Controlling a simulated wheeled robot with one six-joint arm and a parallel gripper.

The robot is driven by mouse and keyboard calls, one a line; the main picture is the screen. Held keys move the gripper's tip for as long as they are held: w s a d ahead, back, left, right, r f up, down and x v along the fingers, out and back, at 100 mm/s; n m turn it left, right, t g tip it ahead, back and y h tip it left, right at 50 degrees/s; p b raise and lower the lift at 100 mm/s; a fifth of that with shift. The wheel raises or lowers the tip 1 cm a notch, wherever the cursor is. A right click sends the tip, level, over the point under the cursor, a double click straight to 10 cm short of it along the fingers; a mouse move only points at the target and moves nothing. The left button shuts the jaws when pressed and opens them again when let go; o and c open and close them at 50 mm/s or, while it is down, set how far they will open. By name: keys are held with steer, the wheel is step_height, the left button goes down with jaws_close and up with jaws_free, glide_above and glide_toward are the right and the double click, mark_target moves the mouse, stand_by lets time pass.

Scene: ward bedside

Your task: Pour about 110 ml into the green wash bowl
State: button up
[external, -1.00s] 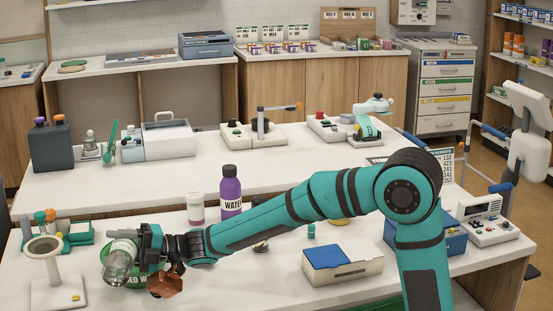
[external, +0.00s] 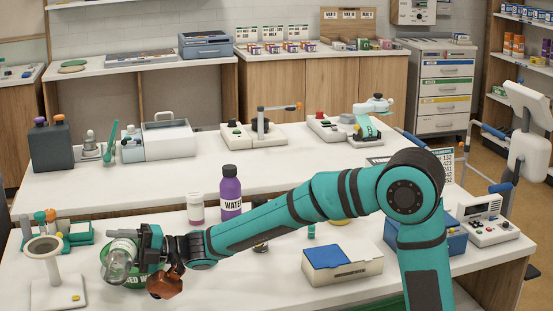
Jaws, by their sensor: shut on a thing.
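The green wash bowl (external: 134,281) stands on the front table at the lower left, with part of a white label showing. My gripper (external: 138,250) is over it and shut on a clear container (external: 117,261). The container is tilted, its body pointing left and toward the camera, above the bowl. Its contents, and whether any liquid is flowing, cannot be made out. My gripper and the container hide much of the bowl's rim and inside.
A white stand with a funnel-like top (external: 45,258) is close left of the bowl. A purple bottle marked WATER (external: 230,190) and a small white-and-purple jar (external: 195,209) stand behind my arm. A blue-lidded box (external: 342,268) lies to the right.

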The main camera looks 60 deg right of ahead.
steer(key=shift+a+f+n+g, duration=0.1)
steer(key=shift+f+n+g, duration=0.25)
steer(key=shift+n, duration=0.45)
steer(key=shift+s+a+n+g, duration=0.2)
steer(key=shift+n+g, duration=0.25)
steer(key=shift+n, duration=0.55)
steer(key=shift+s+a+f+n, duration=0.3)
steer(key=shift+f+n, duration=0.2)
steer(key=shift+n, duration=0.2)
steer(key=shift+g+h, duration=0.3)
